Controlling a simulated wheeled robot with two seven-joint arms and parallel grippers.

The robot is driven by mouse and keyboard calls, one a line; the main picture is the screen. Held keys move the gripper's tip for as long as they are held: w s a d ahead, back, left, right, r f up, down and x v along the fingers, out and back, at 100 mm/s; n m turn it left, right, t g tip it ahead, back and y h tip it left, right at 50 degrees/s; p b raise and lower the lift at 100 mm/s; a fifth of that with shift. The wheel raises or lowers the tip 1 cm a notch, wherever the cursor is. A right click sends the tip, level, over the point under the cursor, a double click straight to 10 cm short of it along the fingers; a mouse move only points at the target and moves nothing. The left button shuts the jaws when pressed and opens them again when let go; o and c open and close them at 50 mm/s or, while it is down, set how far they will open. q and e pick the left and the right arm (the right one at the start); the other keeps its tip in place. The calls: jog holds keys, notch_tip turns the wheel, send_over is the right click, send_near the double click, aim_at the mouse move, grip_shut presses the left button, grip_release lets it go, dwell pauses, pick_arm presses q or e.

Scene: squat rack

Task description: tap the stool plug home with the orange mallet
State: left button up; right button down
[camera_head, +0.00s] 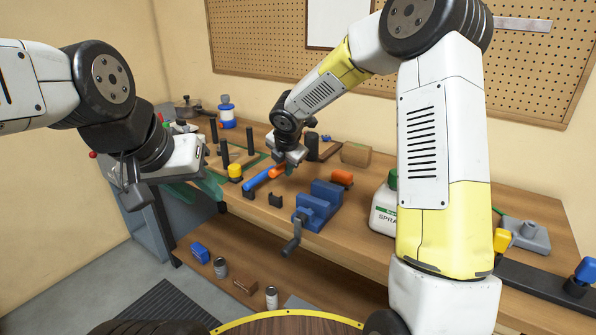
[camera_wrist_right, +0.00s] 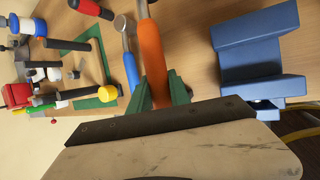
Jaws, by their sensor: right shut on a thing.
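The orange mallet (camera_head: 280,171) shows mainly as its orange handle. My right gripper (camera_head: 291,167) is shut on this handle, low over the bench. In the right wrist view the handle (camera_wrist_right: 152,55) lies between the green fingers (camera_wrist_right: 160,92), and its head is mostly cut off at the top edge. An upturned stool with black legs (camera_head: 225,152) stands on a green mat, left of the mallet. A yellow plug (camera_head: 235,170) tops its front leg; I cannot tell how deep it sits. My left gripper (camera_head: 197,191) is open and empty, in front of the bench's left end.
A blue-handled hammer (camera_head: 257,178) lies just left of the mallet. Black brackets (camera_head: 276,200) stand in front.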

jog(key=s+r, duration=1)
jog(key=s, duration=0.3)
jog(key=shift+r, duration=0.25)
dwell(0.7)
